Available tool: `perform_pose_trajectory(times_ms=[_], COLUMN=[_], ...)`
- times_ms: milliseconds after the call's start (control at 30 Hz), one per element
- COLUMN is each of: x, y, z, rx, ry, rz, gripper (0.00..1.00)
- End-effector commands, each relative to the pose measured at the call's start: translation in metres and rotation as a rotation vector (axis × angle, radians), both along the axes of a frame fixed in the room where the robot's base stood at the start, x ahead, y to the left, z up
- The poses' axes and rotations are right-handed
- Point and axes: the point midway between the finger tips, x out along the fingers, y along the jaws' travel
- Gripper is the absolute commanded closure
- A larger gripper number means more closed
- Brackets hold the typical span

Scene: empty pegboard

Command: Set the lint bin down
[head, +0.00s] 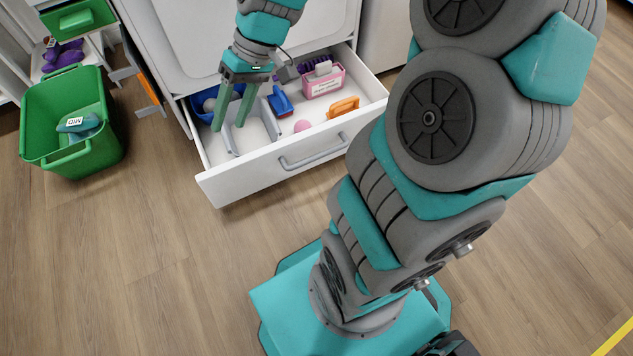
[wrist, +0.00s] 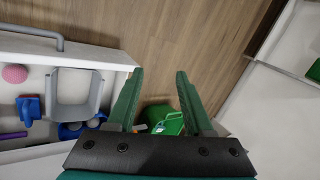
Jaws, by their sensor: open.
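My gripper (head: 230,126) is open, pointing down over the left end of the open white drawer (head: 245,184). The wrist view also shows my gripper (wrist: 159,76) with nothing between its fingers; floor and a green crate show beyond them. No readable label tells me which thing is the lint bin. A grey U-shaped piece (wrist: 70,110), perhaps a bin, lies in the drawer left of my fingers in the wrist view, apart from them. A pink box (head: 324,84) with a white label stands at the back of the drawer in the head view.
The drawer also holds a blue container (head: 204,104), a blue tool (head: 281,102), a pink ball (head: 302,126), and an orange item (head: 343,107). A green crate (head: 74,156) with a teal labelled item (head: 78,124) stands on the floor left. Wooden floor (head: 130,260) is clear in front.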

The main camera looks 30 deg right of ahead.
Motion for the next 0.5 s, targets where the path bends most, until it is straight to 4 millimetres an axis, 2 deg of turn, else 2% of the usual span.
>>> perform_pose_trajectory(times_ms=[33, 167, 400, 500], x=[-0.021, -0.07, -0.154, -0.178], y=[0.004, 0.002, -0.025, -0.038], z=[0.004, 0.006, 0.003, 0.001], rx=[-0.051, -0.181, -0.42, -0.492], ry=[0.009, 0.05, 0.105, 0.118], rz=[0.017, 0.022, -0.04, -0.082], gripper=[0.49, 0.49, 0.49, 0.49])
